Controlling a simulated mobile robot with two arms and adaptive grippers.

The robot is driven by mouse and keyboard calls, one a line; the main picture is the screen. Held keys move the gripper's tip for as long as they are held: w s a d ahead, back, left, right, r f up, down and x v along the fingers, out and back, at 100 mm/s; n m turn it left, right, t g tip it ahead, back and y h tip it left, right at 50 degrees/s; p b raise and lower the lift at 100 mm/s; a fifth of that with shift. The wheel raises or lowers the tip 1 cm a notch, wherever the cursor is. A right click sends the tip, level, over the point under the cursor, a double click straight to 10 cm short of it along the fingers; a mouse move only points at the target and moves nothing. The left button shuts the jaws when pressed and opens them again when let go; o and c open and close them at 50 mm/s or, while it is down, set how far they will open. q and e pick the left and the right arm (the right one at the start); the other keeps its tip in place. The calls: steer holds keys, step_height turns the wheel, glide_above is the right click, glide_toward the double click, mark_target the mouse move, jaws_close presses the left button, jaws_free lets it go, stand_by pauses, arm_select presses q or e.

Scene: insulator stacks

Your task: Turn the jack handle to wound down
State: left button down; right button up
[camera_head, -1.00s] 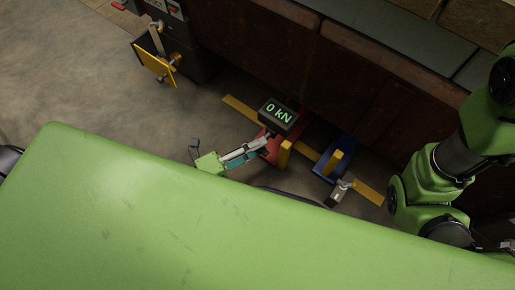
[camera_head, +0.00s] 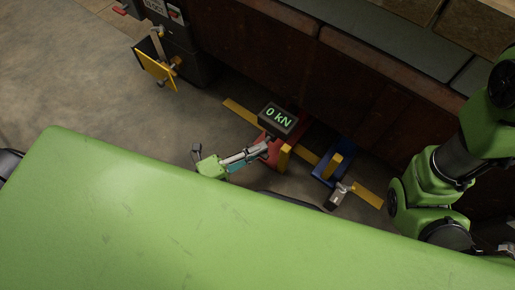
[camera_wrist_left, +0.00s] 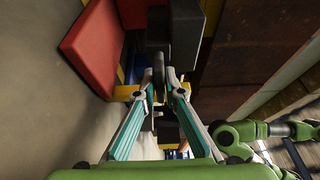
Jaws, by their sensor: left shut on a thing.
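A red jack (camera_head: 273,153) stands on the floor by the dark wooden front, under a black display (camera_head: 278,118) reading 0 kN. My left gripper (camera_head: 266,147) reaches its near side. In the left wrist view my left gripper (camera_wrist_left: 160,88) has its fingertips closed on a dark, narrow jack handle (camera_wrist_left: 158,71). The fingers hide part of the handle. A red block (camera_wrist_left: 92,47) shows to the left there. My right arm is at the right edge of the head view; its gripper cannot be made out.
A blue jack (camera_head: 333,168) with a grey metal part (camera_head: 339,197) stands right of the red one. A yellow bar (camera_head: 369,194) runs along the floor. Open floor lies at left.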

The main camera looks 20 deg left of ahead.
arm_select(q)
steer(key=c, duration=2.1)
jaws_free()
steer(key=shift+c, duration=0.2)
steer(key=v, duration=1.2)
